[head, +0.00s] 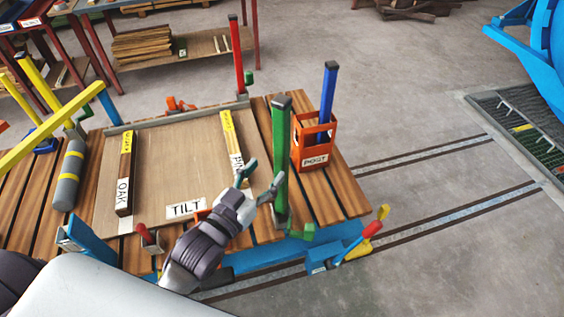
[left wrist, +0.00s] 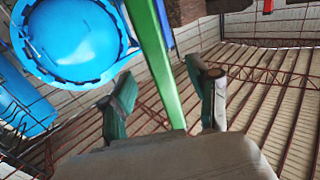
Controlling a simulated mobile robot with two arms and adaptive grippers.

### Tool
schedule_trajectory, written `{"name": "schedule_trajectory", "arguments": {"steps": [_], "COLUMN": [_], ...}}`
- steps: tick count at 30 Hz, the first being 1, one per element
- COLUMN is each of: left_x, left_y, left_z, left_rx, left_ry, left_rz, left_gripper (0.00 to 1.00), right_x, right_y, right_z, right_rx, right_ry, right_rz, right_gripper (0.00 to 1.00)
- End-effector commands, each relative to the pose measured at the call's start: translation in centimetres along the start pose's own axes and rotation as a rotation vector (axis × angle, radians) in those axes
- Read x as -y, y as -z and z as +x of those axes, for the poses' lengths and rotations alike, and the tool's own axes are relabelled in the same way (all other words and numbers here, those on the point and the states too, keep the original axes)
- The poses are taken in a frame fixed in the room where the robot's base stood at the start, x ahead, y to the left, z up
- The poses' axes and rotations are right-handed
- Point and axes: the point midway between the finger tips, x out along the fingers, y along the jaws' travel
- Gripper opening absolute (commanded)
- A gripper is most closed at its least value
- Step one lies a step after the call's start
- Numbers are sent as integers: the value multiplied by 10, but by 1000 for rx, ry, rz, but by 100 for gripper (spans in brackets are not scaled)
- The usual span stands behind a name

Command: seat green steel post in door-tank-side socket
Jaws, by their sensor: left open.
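The green steel post (head: 280,150) stands about upright at the near right part of the slatted wooden deck. Its foot is beside a small green bracket (head: 302,232) at the deck's edge; I cannot tell whether it sits in a socket. My left gripper (head: 264,180) is open, its fingers pointing at the post's lower half. In the left wrist view the green post (left wrist: 160,60) runs between the two spread fingers (left wrist: 165,88), with gaps on both sides. My right gripper is not in view.
An orange bin (head: 314,157) with a blue post (head: 328,90) stands right behind the green post. A red post (head: 237,55) stands at the far edge. Labelled wood bars (head: 125,172) flank a TILT board (head: 170,160). Floor rails lead right toward a blue tank (head: 545,50).

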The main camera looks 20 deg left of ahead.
Motion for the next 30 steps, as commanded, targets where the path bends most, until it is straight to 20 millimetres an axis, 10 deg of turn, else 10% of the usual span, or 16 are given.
{"name": "schedule_trajectory", "arguments": {"steps": [25, 30], "left_x": [-4, -4], "left_y": [-4, -4], "left_z": [68, 68], "left_rx": [2, 3], "left_ry": [0, 0], "left_rz": [0, 0], "left_gripper": [60, 35], "right_x": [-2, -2], "right_y": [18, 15], "right_z": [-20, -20], "right_rx": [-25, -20], "right_ry": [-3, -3], "right_rz": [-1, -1], "right_gripper": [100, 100]}}
